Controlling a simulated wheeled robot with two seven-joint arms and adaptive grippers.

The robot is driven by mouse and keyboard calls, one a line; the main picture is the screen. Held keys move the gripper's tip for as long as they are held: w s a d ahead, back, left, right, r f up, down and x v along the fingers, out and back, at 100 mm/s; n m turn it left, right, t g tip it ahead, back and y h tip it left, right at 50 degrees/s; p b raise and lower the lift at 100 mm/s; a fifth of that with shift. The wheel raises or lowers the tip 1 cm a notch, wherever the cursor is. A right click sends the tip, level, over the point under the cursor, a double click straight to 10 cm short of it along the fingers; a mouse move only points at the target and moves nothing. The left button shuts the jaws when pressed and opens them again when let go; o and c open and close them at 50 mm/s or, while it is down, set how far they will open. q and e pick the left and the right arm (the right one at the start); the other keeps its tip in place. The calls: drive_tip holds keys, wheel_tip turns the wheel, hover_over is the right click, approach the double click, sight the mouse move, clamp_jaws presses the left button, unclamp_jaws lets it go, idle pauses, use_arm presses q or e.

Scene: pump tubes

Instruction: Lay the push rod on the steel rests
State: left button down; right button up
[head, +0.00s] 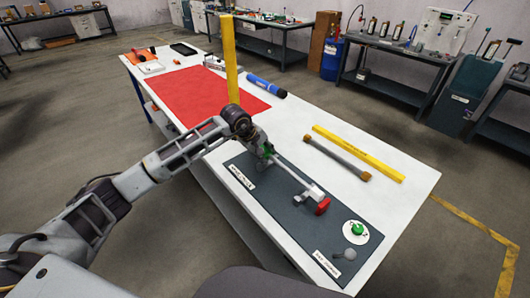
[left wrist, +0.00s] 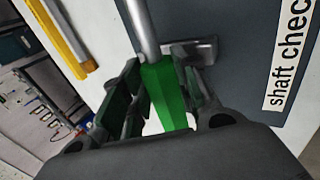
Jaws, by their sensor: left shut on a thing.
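The push rod (head: 290,173) is a silver rod with a green grip and a red end piece (head: 323,206). My left gripper (head: 267,152) is shut on its green part, which shows between the fingers in the left wrist view (left wrist: 165,92). The rod points away from the gripper, low over the dark board (head: 262,197). A steel rest (head: 312,193) is close to the red end. Another steel rest (left wrist: 203,50) shows beside the rod near the fingers. I cannot tell whether the rod touches either rest. My right gripper is not in view.
A grey tube with brown ends (head: 337,158) and a yellow bar (head: 357,152) lie right of the board. A green button (head: 357,229) is at the board's near end. A tall yellow post (head: 230,60), a red mat (head: 205,97) and a blue cylinder (head: 266,86) are farther back.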

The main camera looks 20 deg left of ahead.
sight(263, 164)
use_arm(q)
drive_tip(key=shift+f+b, duration=0.85)
drive_tip(key=shift+f, duration=0.15)
idle(0.7)
drive_tip(key=shift+s+f+b, duration=0.15)
drive_tip(key=shift+f+b, duration=0.2)
drive_tip(key=shift+f, duration=0.4)
drive_tip(key=shift+s+a+f+b, duration=0.1)
drive_tip(key=shift+f+b, duration=0.25)
drive_tip(key=shift+f, duration=0.05)
idle(0.3)
drive_tip(key=c, duration=1.1)
unclamp_jaws()
drive_tip(key=shift+o, duration=0.5)
drive_tip(key=shift+f, duration=0.1)
drive_tip(key=shift+w, duration=0.2)
drive_tip(key=shift+s+a, duration=0.2)
